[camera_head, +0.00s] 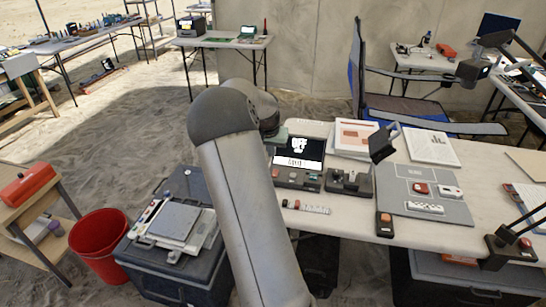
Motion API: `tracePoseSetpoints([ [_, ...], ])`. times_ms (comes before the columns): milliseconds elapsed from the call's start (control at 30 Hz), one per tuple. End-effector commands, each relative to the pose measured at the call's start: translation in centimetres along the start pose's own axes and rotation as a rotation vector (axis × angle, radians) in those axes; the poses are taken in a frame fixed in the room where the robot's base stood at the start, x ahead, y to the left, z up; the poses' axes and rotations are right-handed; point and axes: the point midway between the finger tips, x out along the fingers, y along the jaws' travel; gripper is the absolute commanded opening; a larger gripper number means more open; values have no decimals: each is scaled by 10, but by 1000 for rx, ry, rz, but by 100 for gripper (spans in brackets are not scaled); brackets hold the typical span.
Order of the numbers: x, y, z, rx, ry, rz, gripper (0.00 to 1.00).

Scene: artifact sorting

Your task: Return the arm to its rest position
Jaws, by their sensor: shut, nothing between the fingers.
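My grey arm (245,190) rises from the bottom middle of the view to a rounded joint (222,112). Beyond it a short dark grey section (268,112) bends away to the right and down, near the left end of the white work table (350,228). My gripper does not show; it may be hidden behind the arm. I cannot see its fingers or anything at them.
The table holds a dark screen device (298,158), a black lamp-like device (382,143), papers (432,148) and a grey mat (455,212). A dark case (165,265), red bucket (97,240) and blue-framed chair (400,105) stand around. Sandy floor is open at left.

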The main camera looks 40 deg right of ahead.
Motion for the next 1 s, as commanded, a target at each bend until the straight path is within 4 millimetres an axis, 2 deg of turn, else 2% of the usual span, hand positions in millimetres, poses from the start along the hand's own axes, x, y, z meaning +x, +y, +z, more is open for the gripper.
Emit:
tracePoseSetpoints([
  [133, -6, 0, 1, 1, 0, 0, 0],
  [733, -8, -2, 4, -2, -4, -6, 0],
  [767, -12, -4, 9, -8, -12, -14, 0],
  [867, -32, -21, 43, -51, -59, -63, 0],
  [967, -65, -43, 99, -137, -127, -128, 0],
  [1000, -79, -51, 126, -184, -156, -154, 0],
])
